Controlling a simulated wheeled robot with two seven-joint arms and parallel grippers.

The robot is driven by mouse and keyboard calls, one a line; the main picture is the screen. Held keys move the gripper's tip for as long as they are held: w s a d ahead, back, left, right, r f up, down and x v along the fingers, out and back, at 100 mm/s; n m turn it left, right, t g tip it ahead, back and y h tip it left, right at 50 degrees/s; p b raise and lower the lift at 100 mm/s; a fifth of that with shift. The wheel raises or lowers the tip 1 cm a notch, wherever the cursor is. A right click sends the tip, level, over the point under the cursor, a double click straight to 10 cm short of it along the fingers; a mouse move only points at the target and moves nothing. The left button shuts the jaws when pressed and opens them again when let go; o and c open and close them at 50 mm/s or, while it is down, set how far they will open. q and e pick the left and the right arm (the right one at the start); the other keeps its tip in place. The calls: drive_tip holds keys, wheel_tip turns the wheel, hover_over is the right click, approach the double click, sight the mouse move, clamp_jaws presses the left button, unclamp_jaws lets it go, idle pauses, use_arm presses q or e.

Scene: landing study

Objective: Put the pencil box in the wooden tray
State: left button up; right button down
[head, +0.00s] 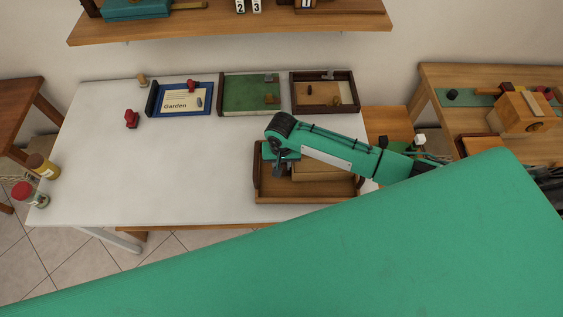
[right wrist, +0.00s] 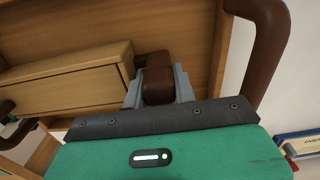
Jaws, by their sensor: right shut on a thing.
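The wooden tray (head: 300,199) lies at the front right of the white table, partly under my right arm. The pencil box (head: 322,172) is a light wooden box inside the tray's outline; my arm hides part of it. In the right wrist view the box (right wrist: 65,98) shows beside the tray's floor (right wrist: 190,28), with a dark brown tray handle at the right. My right gripper (head: 281,168) is over the tray's left part. Its fingers (right wrist: 158,88) are shut on a dark brown knob at the box's end. I cannot tell whether the box touches the tray floor. My left gripper is out of view.
A Garden sign (head: 182,103), a green tray (head: 252,97) and a dark-framed tray (head: 323,96) line the table's back. Two jars (head: 38,166) stand at the left edge. The table's middle is clear. A wooden side table (head: 500,75) stands at right.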

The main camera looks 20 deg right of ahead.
drive_tip(key=c, duration=1.1)
unclamp_jaws()
drive_tip(key=shift+f, duration=0.1)
wheel_tip(320, 180, up, 12)
drive_tip(key=shift+r+b, duration=0.1)
drive_tip(key=shift+b, duration=0.6)
drive_tip(key=shift+s, duration=0.1)
